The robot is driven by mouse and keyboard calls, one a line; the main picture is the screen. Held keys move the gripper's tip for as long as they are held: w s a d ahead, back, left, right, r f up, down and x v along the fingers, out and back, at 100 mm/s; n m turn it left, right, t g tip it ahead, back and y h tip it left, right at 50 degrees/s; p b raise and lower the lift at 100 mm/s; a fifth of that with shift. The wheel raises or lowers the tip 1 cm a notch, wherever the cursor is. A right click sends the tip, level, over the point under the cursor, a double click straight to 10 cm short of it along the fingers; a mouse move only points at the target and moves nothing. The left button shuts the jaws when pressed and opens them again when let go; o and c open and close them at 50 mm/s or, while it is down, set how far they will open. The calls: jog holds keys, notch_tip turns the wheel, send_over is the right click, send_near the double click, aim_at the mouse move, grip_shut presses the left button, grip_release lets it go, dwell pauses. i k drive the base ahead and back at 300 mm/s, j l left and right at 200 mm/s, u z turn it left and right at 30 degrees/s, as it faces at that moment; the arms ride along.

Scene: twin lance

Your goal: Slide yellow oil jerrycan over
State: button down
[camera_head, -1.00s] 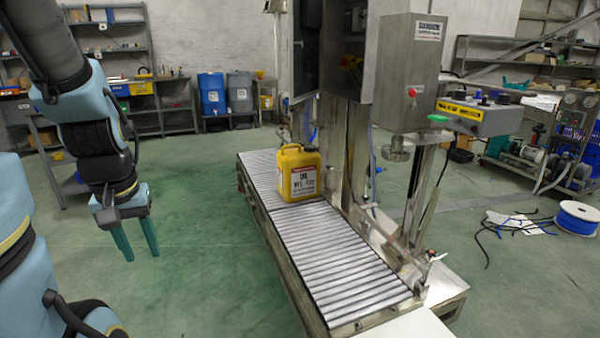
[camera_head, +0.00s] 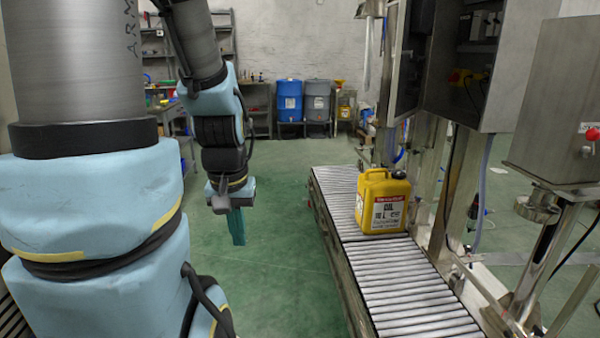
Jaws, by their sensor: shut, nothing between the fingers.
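The yellow oil jerrycan (camera_head: 382,203) stands upright on the roller conveyor (camera_head: 405,290), towards its far part. A white label with dark print faces me, and its handle is on top. My gripper (camera_head: 237,228) hangs fingers down to the left of the conveyor, over open floor. Its green fingers are together with nothing between them. A clear gap lies between my gripper and the jerrycan.
A steel filling machine (camera_head: 470,75) with cabinets and posts stands along the conveyor's right side. Blue (camera_head: 289,102) and grey (camera_head: 317,102) barrels stand at the back wall, near shelving (camera_head: 160,50). The green floor left of the conveyor is clear.

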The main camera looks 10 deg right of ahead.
aim_at(384, 196)
jog(key=i, duration=2)
jog(key=i+z, duration=0.15)
jog(key=i, duration=0.35)
jog(key=i+j+z, duration=0.15)
jog(key=i, duration=0.3)
jog(key=i+j+z, duration=0.15)
jog(key=i, duration=0.35)
jog(key=i+j+z, duration=0.2)
jog(key=i, duration=0.25)
jog(key=i+j+z, duration=0.4)
jog(key=i, duration=0.15)
